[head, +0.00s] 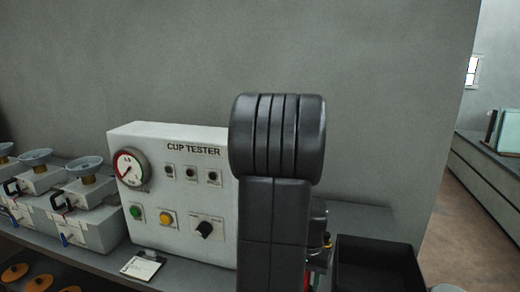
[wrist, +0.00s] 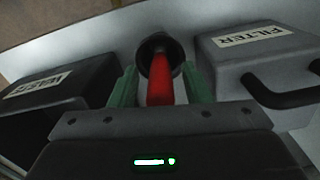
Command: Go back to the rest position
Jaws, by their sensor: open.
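In the wrist view, my gripper (wrist: 161,78) shows two green fingers spread apart. A red-handled tool (wrist: 162,82) with a round dark head lies between or just beyond the fingers; I cannot tell its exact depth or whether a finger touches it. In the head view, my dark arm stands upright in the middle and hides the gripper. A small bit of red and yellow shows at the arm's right edge, mostly hidden.
In the wrist view, a dark box labelled WASTE (wrist: 60,88) is left and a grey FILTER box (wrist: 235,65) with a black handle is right. The head view shows a white cup tester (head: 185,215), grey-white devices (head: 90,215) and a dark open bin (head: 380,280).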

